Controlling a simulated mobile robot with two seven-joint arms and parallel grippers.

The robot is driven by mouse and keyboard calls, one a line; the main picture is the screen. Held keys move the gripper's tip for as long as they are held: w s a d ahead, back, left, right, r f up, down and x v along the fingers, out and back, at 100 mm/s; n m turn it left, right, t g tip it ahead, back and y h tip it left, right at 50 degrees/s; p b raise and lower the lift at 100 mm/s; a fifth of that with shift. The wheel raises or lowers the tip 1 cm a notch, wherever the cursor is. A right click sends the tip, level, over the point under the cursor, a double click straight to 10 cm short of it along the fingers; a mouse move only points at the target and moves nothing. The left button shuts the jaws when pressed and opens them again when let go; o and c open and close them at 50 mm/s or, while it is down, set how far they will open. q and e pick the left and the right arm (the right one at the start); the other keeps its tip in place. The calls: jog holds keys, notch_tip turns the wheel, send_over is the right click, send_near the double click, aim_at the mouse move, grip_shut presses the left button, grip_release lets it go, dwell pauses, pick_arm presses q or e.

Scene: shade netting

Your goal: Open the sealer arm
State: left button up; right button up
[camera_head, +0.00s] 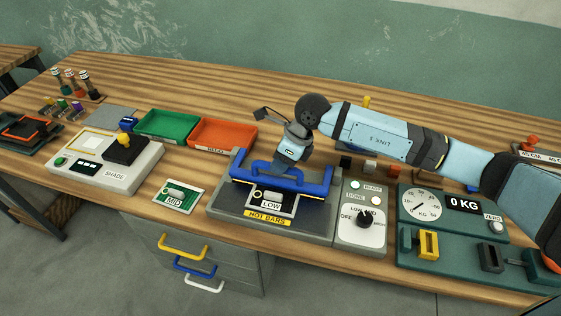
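The sealer (228,205) stands at the front middle of the bench, with a yellow HOT BARS label on its front. Its blue sealer arm (240,173) lies low across the base, with a raised blue handle along the bar. A white card marked LOW (271,203) shows just in front of the bar. My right gripper (287,164) comes from the right and points down at the middle of the handle, touching or very close to it. Its fingertips are too small and hidden to tell whether they grip. My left gripper is not in view.
A control panel with a dial (364,218) adjoins the sealer's right side, and a green scale (440,228) stands further right. A green tray (167,125) and an orange tray (222,134) lie behind left. A MID card (178,198) and a SHADE unit (103,165) are left.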

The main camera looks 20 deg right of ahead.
grip_shut()
